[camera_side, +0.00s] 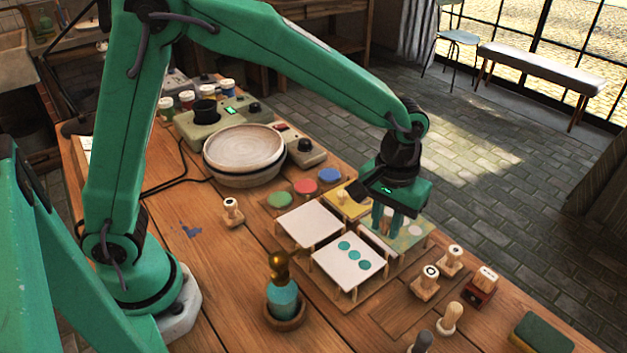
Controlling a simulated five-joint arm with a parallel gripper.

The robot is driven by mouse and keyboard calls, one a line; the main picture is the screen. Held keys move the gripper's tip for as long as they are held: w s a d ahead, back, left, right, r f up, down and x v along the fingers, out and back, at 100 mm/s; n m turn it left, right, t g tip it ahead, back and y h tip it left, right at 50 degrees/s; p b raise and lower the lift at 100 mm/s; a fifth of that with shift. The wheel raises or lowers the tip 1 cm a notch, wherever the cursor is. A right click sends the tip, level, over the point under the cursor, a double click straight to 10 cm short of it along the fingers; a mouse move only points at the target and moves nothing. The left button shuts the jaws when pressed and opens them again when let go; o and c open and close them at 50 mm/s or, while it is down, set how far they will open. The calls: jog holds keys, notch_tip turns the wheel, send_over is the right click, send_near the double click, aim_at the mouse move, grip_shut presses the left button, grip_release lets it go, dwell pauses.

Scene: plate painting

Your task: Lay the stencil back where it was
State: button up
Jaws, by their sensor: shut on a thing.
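My gripper (387,226) points down over the back right part of the wooden rack. It is shut on what looks like the stencil (413,232), a pale greenish sheet with light round spots. The fingers hide part of the sheet, and I cannot tell whether it touches the rack. A yellow sheet (348,203) lies behind, partly hidden by my gripper.
Green, red and blue round pads (305,186) sit behind the rack. Several stamps (426,283) stand at the right, near a green sponge (543,335). A teal, brass-topped tool (283,295) stands in a wooden cup in front. A round dish (243,147) is at the back.

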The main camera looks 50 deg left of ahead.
aim_at(386, 208)
jog(key=w+a+f, duration=0.4)
jog(key=w, duration=0.1)
jog(key=shift+w+a, duration=0.1)
jog(key=shift+a, duration=0.05)
jog(key=shift+f, duration=0.1)
jog(key=shift+f, duration=1.9)
jog(key=shift+f, duration=0.1)
jog(key=o, duration=0.9)
jog(key=shift+o, duration=0.2)
